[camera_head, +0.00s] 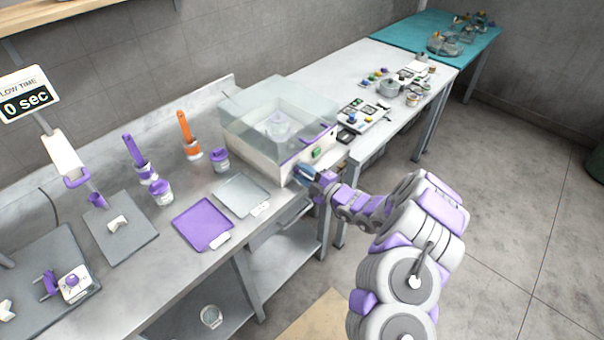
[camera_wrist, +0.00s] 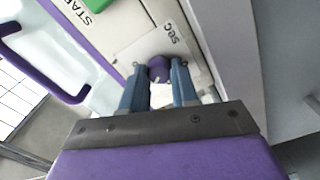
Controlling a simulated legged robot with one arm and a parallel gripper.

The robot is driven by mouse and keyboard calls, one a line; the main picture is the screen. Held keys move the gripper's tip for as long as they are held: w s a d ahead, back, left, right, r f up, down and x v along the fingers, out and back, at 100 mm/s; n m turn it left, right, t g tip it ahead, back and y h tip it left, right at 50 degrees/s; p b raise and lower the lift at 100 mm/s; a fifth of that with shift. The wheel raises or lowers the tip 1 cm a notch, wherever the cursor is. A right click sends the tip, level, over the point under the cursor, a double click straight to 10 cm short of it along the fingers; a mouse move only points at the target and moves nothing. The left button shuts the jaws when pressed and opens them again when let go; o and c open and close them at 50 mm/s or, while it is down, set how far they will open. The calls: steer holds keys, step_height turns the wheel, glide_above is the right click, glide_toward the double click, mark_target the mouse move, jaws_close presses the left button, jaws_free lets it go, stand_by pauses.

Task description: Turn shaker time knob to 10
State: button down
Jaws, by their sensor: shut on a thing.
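The shaker (camera_head: 262,150) is a pale box with a clear lid on the steel bench in the head view. Its time knob (camera_wrist: 159,67) is a small purple round knob on the front panel in the wrist view, beside a label reading "SEC". My gripper (camera_wrist: 160,84) has its blue fingers shut on the knob, one finger at each side. In the head view my gripper (camera_head: 306,174) is at the shaker's front, and the knob is hidden there. The number the knob points to cannot be read.
A green start button (camera_wrist: 93,4) and a purple handle (camera_wrist: 45,65) are near the knob. A grey tray (camera_head: 241,194) and a purple tray (camera_head: 203,224) lie left of the shaker. Open floor (camera_head: 500,230) is at right.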

steer(key=c, duration=1.1)
jaws_free()
steer(key=shift+w+d+f, duration=0.15)
steer(key=shift+d+f, duration=0.05)
steer(key=shift+f, duration=0.15)
steer(key=shift+o, duration=1.2)
steer(key=shift+r, duration=0.2)
steer(key=p+v, duration=0.3)
steer(key=v, duration=1.4)
steer(key=shift+d+p, duration=0.2)
steer(key=shift+p, duration=0.15)
steer(key=shift+f, duration=0.1)
